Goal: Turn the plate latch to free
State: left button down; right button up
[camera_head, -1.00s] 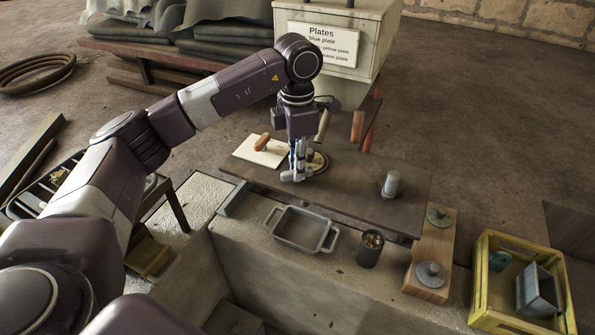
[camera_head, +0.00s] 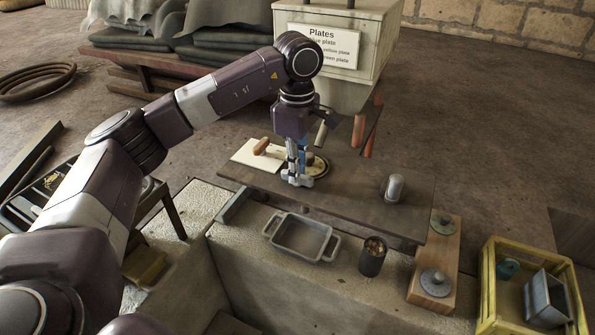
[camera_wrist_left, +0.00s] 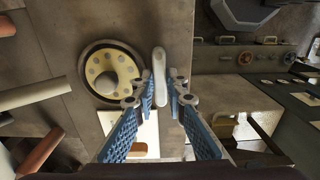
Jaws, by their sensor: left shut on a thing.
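My left gripper (camera_head: 297,180) points down at the dark bench board, beside a round disc (camera_head: 319,167). In the left wrist view the gripper (camera_wrist_left: 161,88) is shut on a pale grey rounded bar, which I take to be the plate latch (camera_wrist_left: 159,62). The bar sticks up between the two blue-padded fingers. The disc (camera_wrist_left: 110,70) there is cream-yellow with a dark rim, several holes and a grey centre knob. It lies to the left of the bar. In the head view the fingers hide the latch. My right gripper is out of view.
A grey cylinder (camera_head: 394,187) stands on the bench board's right part. In front are a grey tray (camera_head: 330,251), a dark cup (camera_head: 373,257) and a yellow crate (camera_head: 487,290). A labelled plates box (camera_head: 370,30) stands behind.

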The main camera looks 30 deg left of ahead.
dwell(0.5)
pick_arm(q)
jog(key=c, duration=1.9)
grip_release()
jog(key=shift+c, duration=0.2)
notch_tip(320, 180, up, 12)
